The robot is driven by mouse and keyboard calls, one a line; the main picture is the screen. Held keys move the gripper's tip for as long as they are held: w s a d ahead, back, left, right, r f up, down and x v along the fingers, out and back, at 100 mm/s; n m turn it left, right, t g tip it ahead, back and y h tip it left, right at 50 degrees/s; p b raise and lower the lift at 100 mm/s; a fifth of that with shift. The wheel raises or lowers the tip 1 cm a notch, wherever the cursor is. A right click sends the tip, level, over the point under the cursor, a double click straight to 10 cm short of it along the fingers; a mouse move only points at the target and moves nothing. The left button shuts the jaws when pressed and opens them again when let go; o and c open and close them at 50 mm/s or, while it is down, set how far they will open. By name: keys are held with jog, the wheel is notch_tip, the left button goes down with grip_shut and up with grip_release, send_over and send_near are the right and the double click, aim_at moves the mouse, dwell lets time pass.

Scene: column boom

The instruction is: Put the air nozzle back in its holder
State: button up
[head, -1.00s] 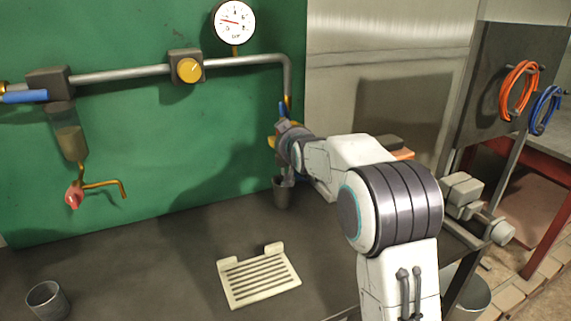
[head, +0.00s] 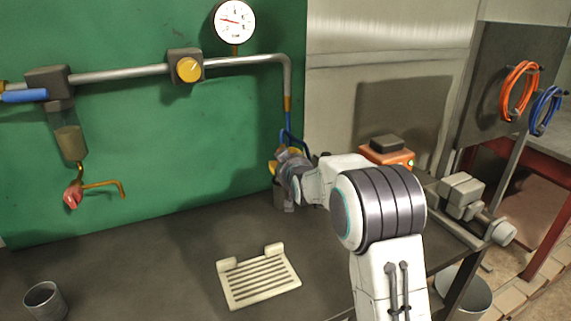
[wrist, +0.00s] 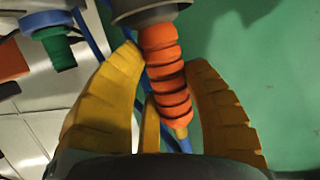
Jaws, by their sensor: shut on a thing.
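The air nozzle (wrist: 165,70) shows in the wrist view as an orange ribbed body with a brass end and blue hose toward the camera. My gripper (wrist: 160,62) has its yellow fingers around it and is shut on it. The nozzle's far end meets a grey round collar (wrist: 148,8), which may be the holder; how deep it sits I cannot tell. In the head view my gripper (head: 274,164) is at the board's lower right, just above a grey cup-like holder (head: 278,198). My wrist partly hides this cup and hides the nozzle there.
A blue hose (head: 289,122) drops from the pipe beside my gripper. An orange box (head: 386,155) stands behind my arm. A slatted cream tray (head: 259,278) and a grey cup (head: 45,301) are on the counter, with clear room between.

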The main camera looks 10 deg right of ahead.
jog(key=shift+f, duration=0.1)
jog(key=o, duration=1.2)
jog(key=shift+s+r, duration=0.15)
jog(key=shift+r, duration=0.05)
jog(key=b+v, duration=0.2)
jog(key=v, duration=1)
jog(key=s+f+g, duration=0.4)
jog(key=s, duration=0.8)
jog(key=s+f+g, duration=0.4)
jog(key=s, duration=0.7)
jog(key=s+f+g, duration=0.3)
jog(key=s+f, duration=0.1)
jog(key=s, duration=0.8)
jog(key=shift+s+a+f+g, duration=0.1)
jog(key=shift+s+f+g, duration=0.15)
jog(key=shift+s+g, duration=0.15)
